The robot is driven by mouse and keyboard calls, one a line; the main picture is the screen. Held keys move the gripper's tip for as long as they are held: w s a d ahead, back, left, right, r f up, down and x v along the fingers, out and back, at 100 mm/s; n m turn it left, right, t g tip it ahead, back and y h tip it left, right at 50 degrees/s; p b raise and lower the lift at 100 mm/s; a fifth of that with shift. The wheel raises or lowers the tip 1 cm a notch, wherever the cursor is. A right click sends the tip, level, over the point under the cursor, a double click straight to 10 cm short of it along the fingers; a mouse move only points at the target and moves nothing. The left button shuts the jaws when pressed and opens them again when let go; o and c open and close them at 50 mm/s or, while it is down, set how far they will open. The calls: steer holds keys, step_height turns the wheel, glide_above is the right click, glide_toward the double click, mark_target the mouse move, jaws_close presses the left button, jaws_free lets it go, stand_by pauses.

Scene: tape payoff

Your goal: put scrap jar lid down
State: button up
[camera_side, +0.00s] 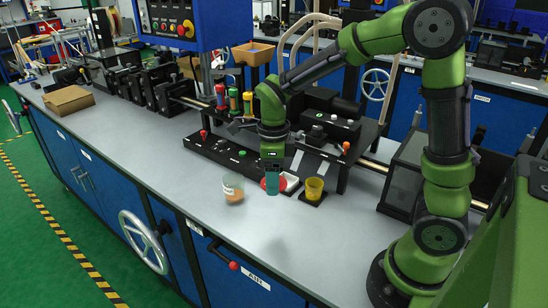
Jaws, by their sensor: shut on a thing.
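My gripper (272,188) points down above the grey bench, just right of a jar. It is shut on the round red lid (282,184), whose red edges show on both sides of the teal fingers. The clear scrap jar (233,189) stands open on the bench to the left, with some orange-brown content low inside. The fingers hide the middle of the lid. I cannot tell how far the lid is above the bench.
A yellow cup (314,189) stands on a dark base right of my gripper, with a white piece (292,182) between them. A black machine block (228,150) lies behind. The grey bench top (285,235) is clear in front. A cardboard box (69,100) sits far left.

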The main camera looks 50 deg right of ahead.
steer(key=shift+s+a+f, duration=0.1)
steer(key=shift+s+f, duration=0.35)
steer(key=shift+s, duration=0.3)
glide_above(276, 224)
steer(key=shift+n, duration=0.3)
step_height(276, 224, down, 6)
steer(key=shift+f, duration=2.35)
steer(key=shift+f, duration=0.15)
steer(key=o, duration=1)
